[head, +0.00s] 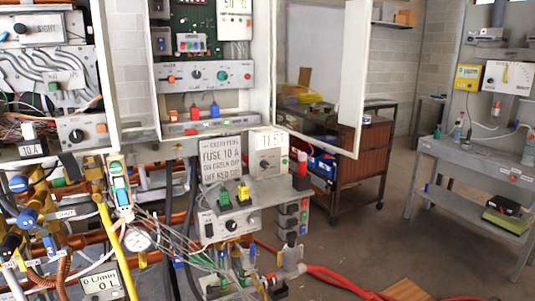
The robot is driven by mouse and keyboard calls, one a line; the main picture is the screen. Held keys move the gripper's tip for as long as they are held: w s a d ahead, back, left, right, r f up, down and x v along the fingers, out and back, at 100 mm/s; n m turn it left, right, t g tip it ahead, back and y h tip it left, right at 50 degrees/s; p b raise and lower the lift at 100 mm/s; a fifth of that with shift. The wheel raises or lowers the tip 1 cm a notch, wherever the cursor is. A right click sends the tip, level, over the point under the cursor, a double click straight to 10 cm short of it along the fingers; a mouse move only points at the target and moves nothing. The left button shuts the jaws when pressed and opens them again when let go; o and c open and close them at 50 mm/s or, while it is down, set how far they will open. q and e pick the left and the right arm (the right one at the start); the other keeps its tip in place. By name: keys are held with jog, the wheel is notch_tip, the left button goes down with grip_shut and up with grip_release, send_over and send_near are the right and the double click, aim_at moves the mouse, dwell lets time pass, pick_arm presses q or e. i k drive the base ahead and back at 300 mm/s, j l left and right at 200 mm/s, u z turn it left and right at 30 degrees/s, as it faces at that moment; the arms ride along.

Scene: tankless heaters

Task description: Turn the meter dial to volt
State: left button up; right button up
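A white box labelled TEST (268,150) stands on a grey shelf near the middle of the head view. Its front is small and its markings are too small to read, so I cannot tell where a dial on it points. Below it, a grey panel has a round dark knob (231,225) and a black switch (208,229). A yellow meter (468,77) hangs on the wall panel at the right; its setting is also too small to read. I cannot tell for certain which of these is the task's meter. I make out neither of my grippers in this view.
A sign reading FUSE 10 A (221,158) stands left of the TEST box. An open cabinet door (350,80) stands behind to the right. Pipes and loose wires crowd the lower left, and red hoses (335,280) cross the floor. Open floor lies before the right bench (470,155).

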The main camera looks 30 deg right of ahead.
aim_at(263, 164)
jog(key=i+l+z, duration=0.2)
jog(key=l, duration=0.25)
jog(key=l+z, duration=0.2)
jog(key=l, duration=0.2)
jog(key=i+l+z, duration=0.25)
jog(key=l, duration=0.15)
jog(key=i+l+z, duration=0.2)
jog(key=l, duration=0.15)
jog(key=i+l+z, duration=0.2)
jog(key=l, duration=0.15)
